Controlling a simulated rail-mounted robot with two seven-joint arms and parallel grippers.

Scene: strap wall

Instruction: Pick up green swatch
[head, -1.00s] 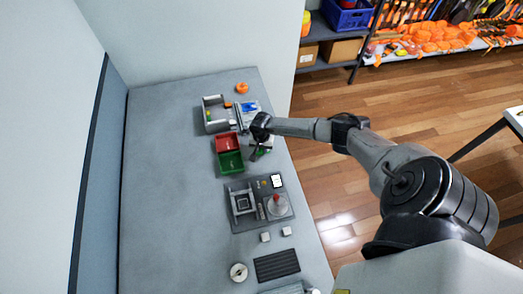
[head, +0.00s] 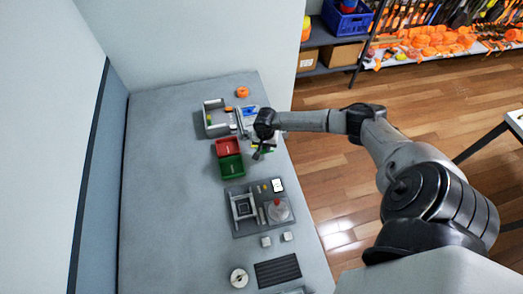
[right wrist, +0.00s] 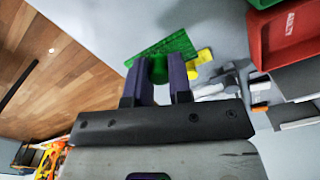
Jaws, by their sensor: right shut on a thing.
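The green swatch (right wrist: 178,46) is a flat green piece with a smaller green part between the purple fingers of my right gripper (right wrist: 159,78) in the right wrist view. The fingers are shut on that smaller part, and the flat piece reaches out beyond their tips. In the head view my right gripper (head: 259,152) is over the right side of the table, just right of the red and green bins, and mostly hides the swatch. My left gripper is not in view.
A red bin (head: 228,147) and a green bin (head: 231,167) stand close left of the gripper. A yellow piece (right wrist: 204,56) lies beside the swatch. A grey open box (head: 212,118) stands behind. A dark fixture board (head: 239,222) lies nearer. The table's left side is bare.

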